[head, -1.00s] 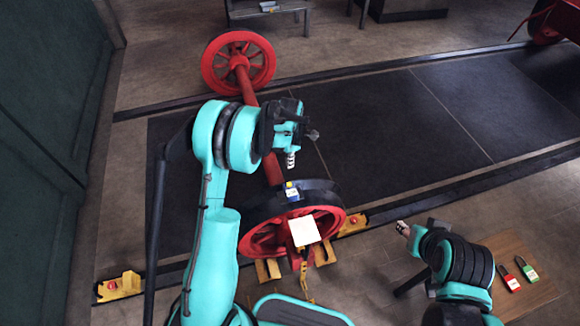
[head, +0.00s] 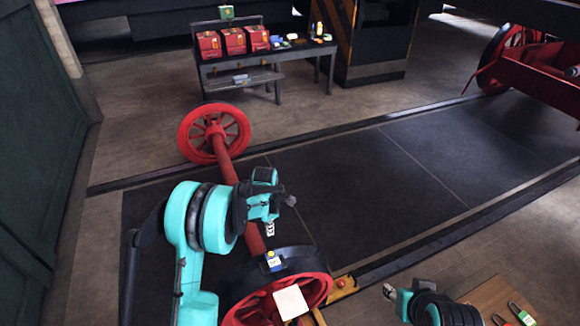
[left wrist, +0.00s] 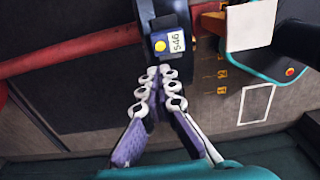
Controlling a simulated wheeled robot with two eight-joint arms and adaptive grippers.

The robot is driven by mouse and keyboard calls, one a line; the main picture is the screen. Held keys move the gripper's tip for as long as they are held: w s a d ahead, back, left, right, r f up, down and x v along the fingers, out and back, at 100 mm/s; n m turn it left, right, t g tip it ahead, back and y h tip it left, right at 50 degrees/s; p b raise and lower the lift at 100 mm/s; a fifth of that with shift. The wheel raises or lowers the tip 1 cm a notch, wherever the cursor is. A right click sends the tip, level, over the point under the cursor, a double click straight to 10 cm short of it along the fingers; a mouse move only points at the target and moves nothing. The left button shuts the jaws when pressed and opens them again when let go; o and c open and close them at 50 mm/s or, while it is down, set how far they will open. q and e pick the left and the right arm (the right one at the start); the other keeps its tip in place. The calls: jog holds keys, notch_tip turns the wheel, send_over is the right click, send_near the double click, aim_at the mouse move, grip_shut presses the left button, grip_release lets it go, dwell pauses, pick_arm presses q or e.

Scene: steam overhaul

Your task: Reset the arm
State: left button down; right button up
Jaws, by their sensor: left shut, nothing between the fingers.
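My left arm reaches in from the left in the head view. My left gripper (head: 270,229) hangs over the red axle, shut and empty. In the left wrist view its fingertips (left wrist: 160,72) meet beside the dark wheel rim, near a tag reading 546 (left wrist: 168,44). I cannot tell how close they are to it. My right gripper (head: 389,291) shows small at the lower right of the head view, and its jaws are too small to read. The red wheelset has a near wheel (head: 240,313), an axle (head: 225,160) and a far wheel (head: 187,134).
A pale card (head: 291,302) covers part of the near wheel. A yellow block (head: 343,287) stands beside it. A wooden board (head: 485,293) with padlocks lies lower right. A workbench (head: 272,55) with red boxes stands at the back. The dark floor panels on the right are clear.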

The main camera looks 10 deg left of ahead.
pick_arm(q)
jog(key=s+d+r+m+t, duration=0.1)
jog(key=s+r+m+t, duration=0.1)
jog(key=s+r+m, duration=0.45)
jog(key=s+r+m+t, duration=0.1)
jog(key=s+r+m, duration=0.25)
jog(key=r, duration=0.65)
jog(key=s+r+m+t, duration=0.2)
jog(key=s+m, duration=0.5)
jog(key=s, duration=0.1)
jog(key=s+d+r+m+t, duration=0.1)
jog(key=s+r+m+t, duration=0.1)
jog(key=s+m, duration=0.5)
jog(key=shift+s+m, duration=0.4)
jog(key=shift+s, duration=0.05)
